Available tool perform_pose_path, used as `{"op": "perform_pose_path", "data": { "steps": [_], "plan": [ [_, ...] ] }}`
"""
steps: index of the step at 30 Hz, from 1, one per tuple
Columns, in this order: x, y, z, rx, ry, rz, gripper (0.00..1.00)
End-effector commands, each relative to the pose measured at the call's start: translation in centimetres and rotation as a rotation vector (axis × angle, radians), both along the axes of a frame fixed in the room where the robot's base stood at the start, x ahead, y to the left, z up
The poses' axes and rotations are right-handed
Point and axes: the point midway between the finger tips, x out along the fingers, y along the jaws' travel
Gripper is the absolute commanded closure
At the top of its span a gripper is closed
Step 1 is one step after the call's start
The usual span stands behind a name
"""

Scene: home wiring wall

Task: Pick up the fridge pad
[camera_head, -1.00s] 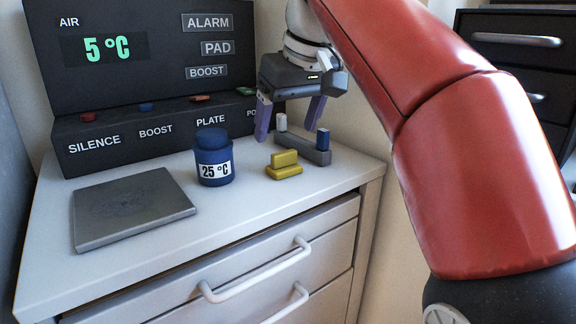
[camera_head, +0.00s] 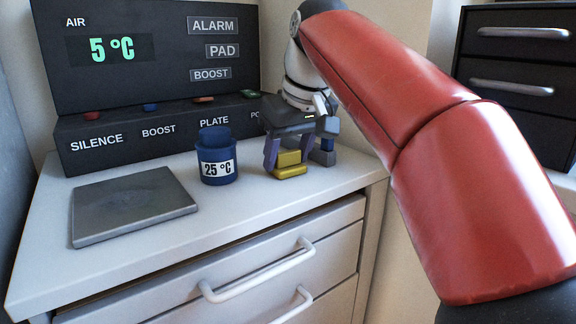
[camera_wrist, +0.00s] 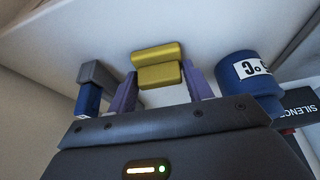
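A yellow block with a raised grip (camera_head: 289,159), which I take to be the fridge pad, stands on the white cabinet top; it also shows in the wrist view (camera_wrist: 158,75). My gripper (camera_head: 288,163) is lowered over it with purple fingers on both sides. In the wrist view, the raised part fills the space between the fingertips (camera_wrist: 159,72), so the gripper appears shut on it. The yellow base still seems to rest on the cabinet. The fingers hide part of its sides.
A grey holder with a blue peg (camera_head: 326,145) stands close to the right of my gripper. A grey plate (camera_head: 130,205) lies farther left. A dark control panel (camera_head: 150,138) stands behind.

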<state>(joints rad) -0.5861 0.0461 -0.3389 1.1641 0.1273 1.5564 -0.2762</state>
Motion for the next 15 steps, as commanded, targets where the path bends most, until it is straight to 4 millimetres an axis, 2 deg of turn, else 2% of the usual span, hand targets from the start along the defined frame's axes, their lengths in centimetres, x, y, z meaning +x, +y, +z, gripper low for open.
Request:
{"op": "perform_pose_path", "data": {
  "steps": [1, 4, 11, 15],
  "plan": [
    [0.0, 0.0, 0.0, 0.000, 0.000, 0.000, 0.60],
    [0.0, 0.0, 0.0, 0.000, 0.000, 0.000, 0.72],
    [0.0, 0.0, 0.1, 0.000, 0.000, 0.000, 0.72],
    [0.0, 0.0, 1.1, 0.001, -0.001, 0.000, 0.72]
  ]
}}
